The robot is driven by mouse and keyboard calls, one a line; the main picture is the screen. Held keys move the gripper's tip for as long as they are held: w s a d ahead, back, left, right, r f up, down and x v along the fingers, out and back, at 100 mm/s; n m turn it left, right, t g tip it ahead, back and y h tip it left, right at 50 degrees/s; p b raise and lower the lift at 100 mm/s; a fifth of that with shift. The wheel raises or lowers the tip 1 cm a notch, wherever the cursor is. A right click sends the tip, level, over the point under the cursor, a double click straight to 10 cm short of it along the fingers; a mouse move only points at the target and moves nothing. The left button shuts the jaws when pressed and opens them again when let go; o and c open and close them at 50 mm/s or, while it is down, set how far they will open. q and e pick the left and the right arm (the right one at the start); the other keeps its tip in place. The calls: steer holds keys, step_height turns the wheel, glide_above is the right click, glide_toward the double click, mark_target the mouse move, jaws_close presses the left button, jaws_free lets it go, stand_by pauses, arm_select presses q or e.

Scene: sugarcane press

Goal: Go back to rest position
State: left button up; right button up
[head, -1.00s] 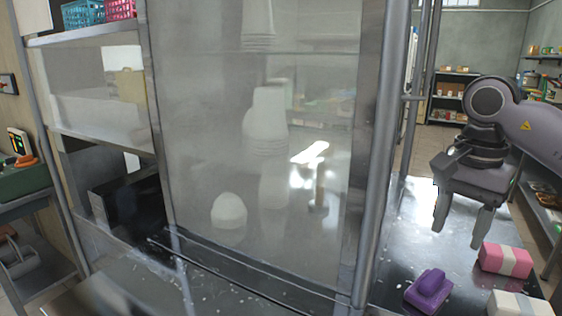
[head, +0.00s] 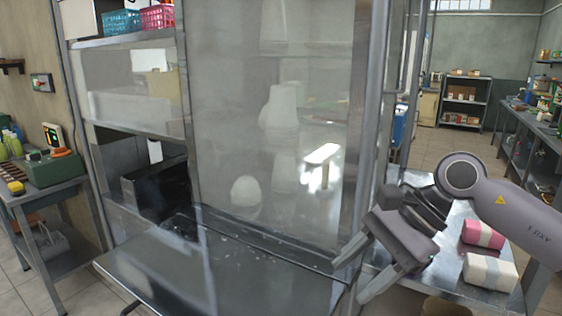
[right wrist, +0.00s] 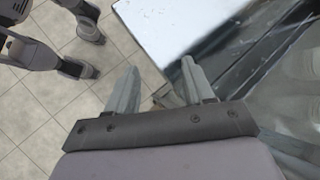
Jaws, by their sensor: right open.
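My right gripper (head: 357,279) is open and empty in front of the metal counter at the right of the head view. Its two fingers point down and to the left, near the metal post of the glazed cabinet. In the right wrist view the fingers (right wrist: 157,80) are spread, with only tiled floor and a counter edge beyond them. My left gripper is not in the head view.
A cabinet with a clear panel (head: 225,120) fills the middle. A side table (head: 45,190) stands at left. Tiled floor (head: 40,290) shows at lower left.

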steer(key=s+a+r+m+t+y, duration=0.1)
steer(key=s+a+r+m+y, duration=0.1)
steer(key=a+r+m+y, duration=0.3)
steer(key=s+a+r+m+y, duration=0.1)
steer(key=s+a+m+y, duration=0.15)
steer(key=a+y, duration=0.45)
steer(key=w+d+m+t+h, duration=0.35)
steer(key=m+t, duration=0.55)
steer(key=m, duration=0.4)
steer(key=w+d+m+t+h, duration=0.2)
steer(key=d+m+t, duration=0.3)
steer(key=m+t, duration=0.55)
steer(key=d+f+m+g+h, duration=0.1)
steer(key=d+f+m+h, duration=0.75)
steer(key=m, duration=0.65)
steer(key=s+d+f+m+g+h, duration=0.3)
steer(key=s+f+m+g, duration=0.25)
steer(key=f, duration=0.35)
steer(key=s+d+f+m+g+h, duration=0.3)
steer(key=s+f+m+g, duration=0.3)
steer(key=f, duration=0.4)
steer(key=s+f+m+g, duration=0.1)
steer(key=s+f+g, duration=0.3)
steer(key=s, duration=0.8)
steer(key=w+a+f+t+y, duration=0.2)
steer(key=w+f+t, duration=0.4)
steer(key=f, duration=0.3)
steer(key=shift+a+f+t, duration=0.2)
steer(key=shift+f+t, duration=0.2)
steer(key=shift+t, duration=0.2)
